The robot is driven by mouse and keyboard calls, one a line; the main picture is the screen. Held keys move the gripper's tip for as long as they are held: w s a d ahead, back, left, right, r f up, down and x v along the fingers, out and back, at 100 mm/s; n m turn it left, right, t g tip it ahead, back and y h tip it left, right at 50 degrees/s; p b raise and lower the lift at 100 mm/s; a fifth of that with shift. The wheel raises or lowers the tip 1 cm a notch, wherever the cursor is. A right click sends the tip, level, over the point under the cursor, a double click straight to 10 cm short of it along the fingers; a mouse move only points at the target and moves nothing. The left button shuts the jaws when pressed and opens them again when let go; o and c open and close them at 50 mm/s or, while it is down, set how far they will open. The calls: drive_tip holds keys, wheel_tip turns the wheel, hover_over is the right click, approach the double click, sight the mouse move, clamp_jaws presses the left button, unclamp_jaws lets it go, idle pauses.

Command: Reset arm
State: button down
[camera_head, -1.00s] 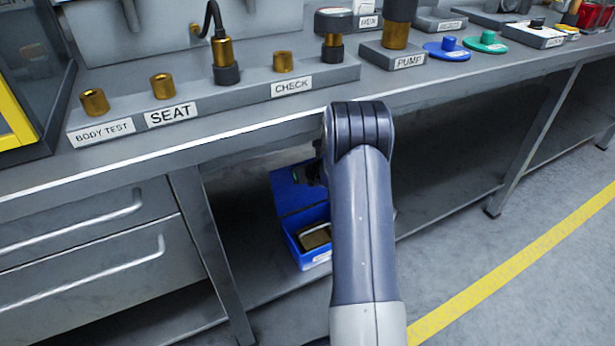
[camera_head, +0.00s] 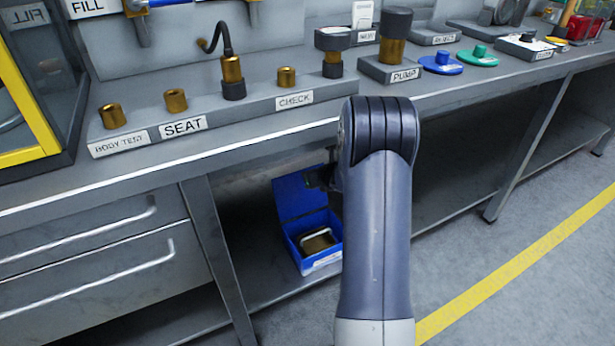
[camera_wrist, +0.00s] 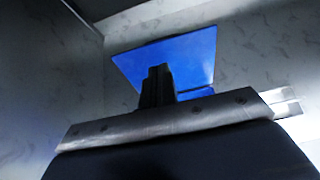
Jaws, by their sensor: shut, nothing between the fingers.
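My arm reaches forward in the middle of the head view, in front of the bench. My gripper (camera_wrist: 157,85) shows in the wrist view with its dark fingers together and nothing between them. In the head view my gripper is a small dark shape (camera_head: 320,178), mostly hidden by my arm, near the raised lid of a blue box. The blue box (camera_head: 297,262) sits open on the lower shelf with a brass and grey item (camera_head: 318,241) inside. A blue panel (camera_wrist: 180,62) shows behind the fingers in the wrist view.
The bench top (camera_head: 150,171) overhangs the shelf. It carries a block marked BODY TEST, SEAT and CHECK (camera_head: 240,112) with brass fittings, a PUMP block (camera_head: 390,68), and blue (camera_head: 440,66) and green (camera_head: 478,58) discs. Drawers (camera_head: 90,265) stand left. Open floor (camera_head: 520,230) lies right.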

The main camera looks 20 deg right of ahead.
drive_tip(key=shift+s+r+p, duration=0.25)
drive_tip(key=shift+s+r, duration=0.25)
drive_tip(key=shift+r, duration=0.35)
drive_tip(key=shift+s+r+p, duration=0.2)
drive_tip(key=shift+s+r, duration=0.3)
drive_tip(key=shift+r, duration=0.35)
